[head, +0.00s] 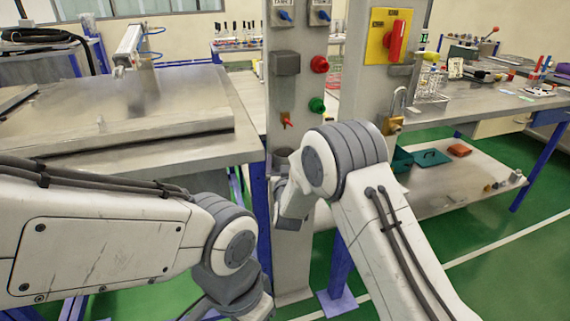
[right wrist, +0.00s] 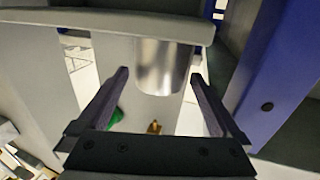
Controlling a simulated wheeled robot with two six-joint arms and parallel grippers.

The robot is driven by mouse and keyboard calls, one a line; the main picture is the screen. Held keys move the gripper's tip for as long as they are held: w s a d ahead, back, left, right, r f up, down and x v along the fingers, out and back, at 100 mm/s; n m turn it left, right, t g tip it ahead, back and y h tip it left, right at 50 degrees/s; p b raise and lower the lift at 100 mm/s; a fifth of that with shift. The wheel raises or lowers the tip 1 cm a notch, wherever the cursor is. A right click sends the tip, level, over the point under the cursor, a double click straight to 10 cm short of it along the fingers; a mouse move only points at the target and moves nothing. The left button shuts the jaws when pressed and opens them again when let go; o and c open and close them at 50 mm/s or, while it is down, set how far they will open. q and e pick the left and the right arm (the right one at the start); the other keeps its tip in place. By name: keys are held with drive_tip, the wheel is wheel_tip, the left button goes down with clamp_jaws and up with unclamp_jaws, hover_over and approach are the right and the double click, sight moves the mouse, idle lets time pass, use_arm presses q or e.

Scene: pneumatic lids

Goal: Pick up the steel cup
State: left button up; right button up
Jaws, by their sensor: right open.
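The steel cup (right wrist: 166,66) is a shiny, plain cylinder in the right wrist view, standing against a flat grey ledge (right wrist: 110,20) in front of a pale post. My right gripper (right wrist: 160,76) is open, with one dark finger on each side of the cup and gaps between them; I cannot tell how deep the cup sits between the fingers. In the head view, the cup's grey rim (head: 283,155) shows low on the left post, and my right arm hides most of the gripper. My left arm reaches in from the left, but its gripper is outside the picture.
A second post with a yellow switch plate (head: 388,36) and padlock stands close on the right. A steel table (head: 190,140) lies to the left. A blue leg (right wrist: 275,85) rises beside my right gripper.

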drive_tip(key=shift+w, duration=0.9)
drive_tip(key=shift+c, duration=0.3)
drive_tip(key=c, duration=1.3)
drive_tip(key=shift+c, duration=0.2)
drive_tip(key=shift+r, duration=0.15)
